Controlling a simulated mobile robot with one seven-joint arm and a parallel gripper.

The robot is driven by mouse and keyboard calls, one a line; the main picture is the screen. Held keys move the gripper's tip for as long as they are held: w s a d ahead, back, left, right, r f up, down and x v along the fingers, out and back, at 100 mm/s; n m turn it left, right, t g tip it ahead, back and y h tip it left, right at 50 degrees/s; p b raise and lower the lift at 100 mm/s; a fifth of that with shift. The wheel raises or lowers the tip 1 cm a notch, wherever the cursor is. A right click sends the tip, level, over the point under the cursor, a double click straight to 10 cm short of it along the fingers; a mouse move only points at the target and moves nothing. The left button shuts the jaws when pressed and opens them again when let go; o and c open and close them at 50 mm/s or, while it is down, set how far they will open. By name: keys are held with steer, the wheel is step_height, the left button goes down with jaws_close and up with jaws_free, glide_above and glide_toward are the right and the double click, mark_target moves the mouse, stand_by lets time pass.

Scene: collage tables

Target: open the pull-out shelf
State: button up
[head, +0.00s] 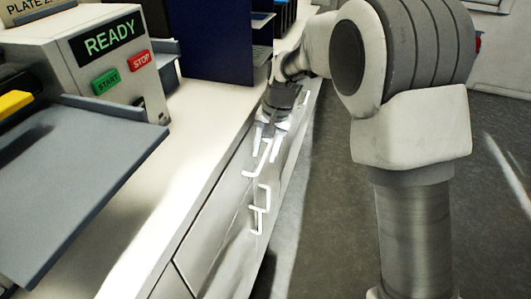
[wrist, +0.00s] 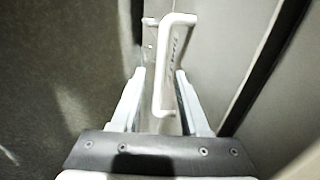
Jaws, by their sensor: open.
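White bar handles stand on the pale front below the counter; the upper handle (head: 264,160) and a lower handle (head: 266,196) show in the head view. Which front is the pull-out shelf I cannot tell for certain. My gripper (head: 268,138) is at the upper handle, pointing down along the front. In the wrist view my gripper (wrist: 160,85) is open, one finger on each side of a white handle (wrist: 158,70). The handle lies between the fingers, with a visible gap on the left. Contact on the right is unclear.
A white counter (head: 190,130) runs along the left. On it stand a machine with a READY sign (head: 108,38), a grey tray (head: 70,190) and a dark blue box (head: 215,45). Dark floor (head: 500,130) is open to the right.

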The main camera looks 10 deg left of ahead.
steer(key=shift+f, duration=0.15)
steer(key=shift+c, duration=0.3)
jaws_close()
stand_by(1.1)
